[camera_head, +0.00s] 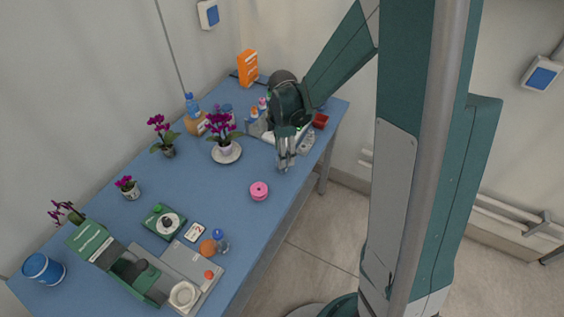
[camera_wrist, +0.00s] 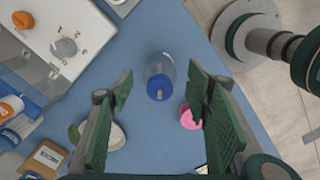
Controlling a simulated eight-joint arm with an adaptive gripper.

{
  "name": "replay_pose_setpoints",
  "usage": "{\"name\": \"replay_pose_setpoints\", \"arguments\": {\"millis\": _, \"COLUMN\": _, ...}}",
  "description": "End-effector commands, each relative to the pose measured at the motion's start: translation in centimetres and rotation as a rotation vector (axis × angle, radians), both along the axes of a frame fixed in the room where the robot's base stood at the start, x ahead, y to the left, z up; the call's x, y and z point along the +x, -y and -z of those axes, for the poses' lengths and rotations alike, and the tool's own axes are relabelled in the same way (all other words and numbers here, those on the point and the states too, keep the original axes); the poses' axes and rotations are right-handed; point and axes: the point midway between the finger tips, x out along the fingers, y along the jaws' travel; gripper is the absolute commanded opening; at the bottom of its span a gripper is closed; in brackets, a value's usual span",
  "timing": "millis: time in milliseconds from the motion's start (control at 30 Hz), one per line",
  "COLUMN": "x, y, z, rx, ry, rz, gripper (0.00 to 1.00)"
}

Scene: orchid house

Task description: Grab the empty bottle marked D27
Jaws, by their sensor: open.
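A clear bottle with a blue cap (camera_wrist: 159,78) stands upright on the blue table, seen from above in the wrist view. It looks empty; no marking D27 is legible. My gripper (camera_wrist: 160,88) is open, its two green fingers apart on either side of the bottle in that view. I cannot tell the height left between them. In the head view my gripper (camera_head: 286,163) points down over the right part of the table, and I cannot make out this bottle clearly there. Another small clear bottle with a blue cap (camera_head: 222,242) stands near the table's front edge.
A pink round container (camera_wrist: 190,117) sits close to the bottle, near the table edge. A device with knobs (camera_wrist: 62,48) stands on its other side. A potted orchid on a saucer (camera_head: 226,153) is to the left. Bare table (camera_head: 205,195) lies in the middle.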

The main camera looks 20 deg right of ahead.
Motion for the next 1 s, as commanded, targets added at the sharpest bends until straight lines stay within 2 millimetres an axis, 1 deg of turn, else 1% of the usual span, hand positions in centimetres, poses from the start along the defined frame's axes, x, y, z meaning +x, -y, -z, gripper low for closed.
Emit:
{"name": "replay_pose_setpoints", "arguments": {"millis": 200, "x": 0.0, "y": 0.0, "z": 0.1, "rx": 0.0, "ry": 0.0, "rz": 0.0, "gripper": 0.48}}
{"name": "replay_pose_setpoints", "arguments": {"millis": 333, "x": 0.0, "y": 0.0, "z": 0.6, "rx": 0.0, "ry": 0.0, "rz": 0.0, "gripper": 0.48}}
{"name": "replay_pose_setpoints", "arguments": {"millis": 467, "x": 0.0, "y": -0.1, "z": 1.6, "rx": 0.0, "ry": 0.0, "rz": 0.0, "gripper": 0.48}}
{"name": "replay_pose_setpoints", "arguments": {"millis": 733, "x": 0.1, "y": -0.1, "z": 4.2, "rx": 0.0, "ry": 0.0, "rz": 0.0, "gripper": 0.48}}
{"name": "replay_pose_setpoints", "arguments": {"millis": 833, "x": 0.0, "y": -0.1, "z": 4.8, "rx": 0.0, "ry": 0.0, "rz": 0.0, "gripper": 0.48}}
{"name": "replay_pose_setpoints", "arguments": {"millis": 1000, "x": 0.0, "y": -0.1, "z": 5.2, "rx": 0.0, "ry": 0.0, "rz": 0.0, "gripper": 0.48}}
